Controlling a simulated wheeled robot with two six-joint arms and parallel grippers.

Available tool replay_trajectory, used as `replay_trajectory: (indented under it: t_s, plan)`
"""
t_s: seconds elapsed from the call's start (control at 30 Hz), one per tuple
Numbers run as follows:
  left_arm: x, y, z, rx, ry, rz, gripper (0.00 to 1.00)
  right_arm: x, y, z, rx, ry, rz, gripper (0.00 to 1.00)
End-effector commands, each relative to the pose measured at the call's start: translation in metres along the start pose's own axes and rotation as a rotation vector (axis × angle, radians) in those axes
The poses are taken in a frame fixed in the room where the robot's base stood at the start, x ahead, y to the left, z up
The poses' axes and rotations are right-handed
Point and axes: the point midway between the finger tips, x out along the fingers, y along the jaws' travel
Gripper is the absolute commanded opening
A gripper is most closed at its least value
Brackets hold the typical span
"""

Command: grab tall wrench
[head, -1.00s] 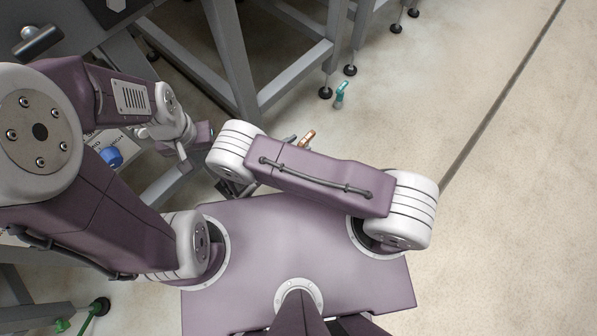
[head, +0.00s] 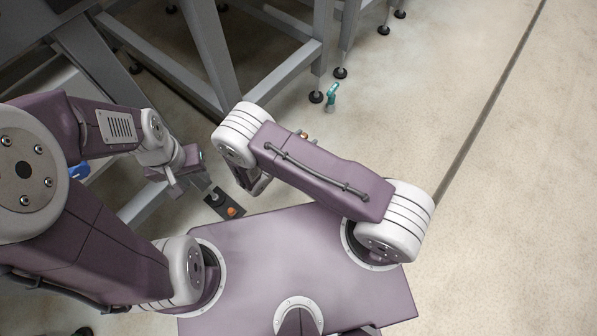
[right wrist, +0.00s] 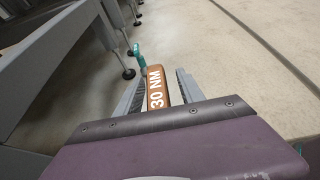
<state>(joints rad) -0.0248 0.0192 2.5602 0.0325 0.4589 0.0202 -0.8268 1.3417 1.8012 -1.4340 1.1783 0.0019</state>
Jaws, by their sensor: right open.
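A tool with a brown handle marked "30 NM" (right wrist: 156,88) stands in the right wrist view; a small brown end (head: 303,135) shows past my right arm in the head view. My right gripper (right wrist: 159,76) is open, its two grey fingers on either side of the handle in the picture; I cannot tell whether they touch it. A teal-topped tool (head: 331,95) stands on the floor beyond, also in the right wrist view (right wrist: 138,53). I cannot tell which of the two is taller. My left gripper (head: 180,178) is at the left, its jaw opening unclear.
Grey table legs and frames (head: 288,77) stand at the back, one foot close to the teal tool. A dark plate with an orange knob (head: 231,211) lies between my arms. A blue part (head: 78,172) shows behind my left arm. The floor at right is clear.

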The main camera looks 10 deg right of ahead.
Motion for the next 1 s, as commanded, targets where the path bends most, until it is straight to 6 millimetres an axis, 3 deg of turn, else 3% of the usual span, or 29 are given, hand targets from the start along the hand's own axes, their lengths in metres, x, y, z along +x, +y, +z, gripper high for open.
replay_trajectory:
  t_s: [0.17, 0.33, 0.37, 1.0]
  plan:
    - [-0.0009, 0.0, -0.0003, 0.0, 0.001, 0.0, 0.36, 0.0003, 0.0002, 0.0013, 0.0, 0.0, 0.001, 0.45]
    - [-0.001, 0.0, -0.0003, 0.0, 0.001, 0.0, 0.36, 0.0002, 0.0001, 0.0011, -0.001, 0.0, 0.001, 0.04]
    - [-0.001, 0.0, -0.0003, 0.0, 0.001, 0.0, 0.36, 0.0001, 0.0001, 0.0011, -0.001, 0.0, 0.001, 0.0]
    - [-0.0008, 0.0, -0.0002, 0.0, 0.0, 0.0, 0.36, 0.0001, 0.0001, 0.0006, -0.001, 0.001, 0.0, 0.0]
